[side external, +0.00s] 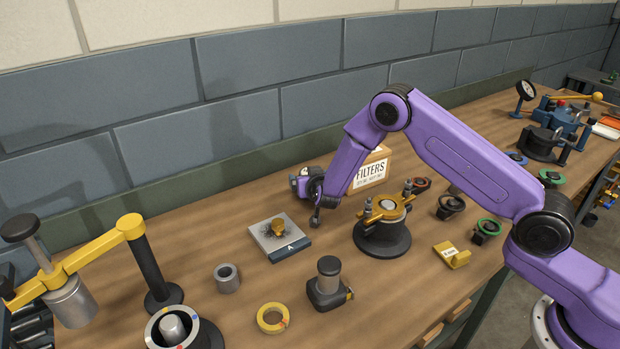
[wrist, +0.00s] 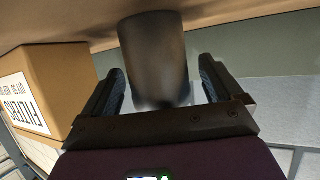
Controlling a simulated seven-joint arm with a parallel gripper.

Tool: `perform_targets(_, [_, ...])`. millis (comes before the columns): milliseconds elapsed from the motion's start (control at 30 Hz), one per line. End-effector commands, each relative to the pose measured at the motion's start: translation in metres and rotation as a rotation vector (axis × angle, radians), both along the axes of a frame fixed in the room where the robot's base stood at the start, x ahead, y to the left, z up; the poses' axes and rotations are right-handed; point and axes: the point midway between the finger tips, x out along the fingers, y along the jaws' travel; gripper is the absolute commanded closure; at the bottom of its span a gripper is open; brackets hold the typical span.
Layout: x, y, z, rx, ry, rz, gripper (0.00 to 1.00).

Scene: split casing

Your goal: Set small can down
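A small dark grey can (wrist: 155,58) stands between the two fingers of my gripper (wrist: 163,85) in the wrist view. A narrow gap shows between the can and the right finger; the left finger is very close to it, and I cannot tell if they touch. The view is upside down, and the can's end towards the wooden bench is at or very near the surface. In the side view my gripper (side external: 317,190) is low over the bench, and a small dark part (side external: 316,215) shows below it, too small to make out clearly.
A cardboard FILTERS box (side external: 370,172) stands close behind my gripper. A square plate marked A (side external: 290,250) lies to the left, and a black fixture with a gold clamp (side external: 382,238) stands to the right. A grey ring (side external: 227,279) and yellow tape roll (side external: 272,318) are nearer the front.

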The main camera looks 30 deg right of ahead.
Motion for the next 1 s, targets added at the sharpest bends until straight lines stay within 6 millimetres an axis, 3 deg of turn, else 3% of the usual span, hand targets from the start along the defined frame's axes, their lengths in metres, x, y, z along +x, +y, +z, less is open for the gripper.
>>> perform_targets(333, [0.000,0.000,0.003,0.000,0.000,-0.001,0.08])
perform_targets(467, [-0.009,0.005,0.007,0.001,0.001,0.001,0.08])
perform_targets(1000, [-0.086,0.037,0.042,0.000,0.000,0.003,0.08])
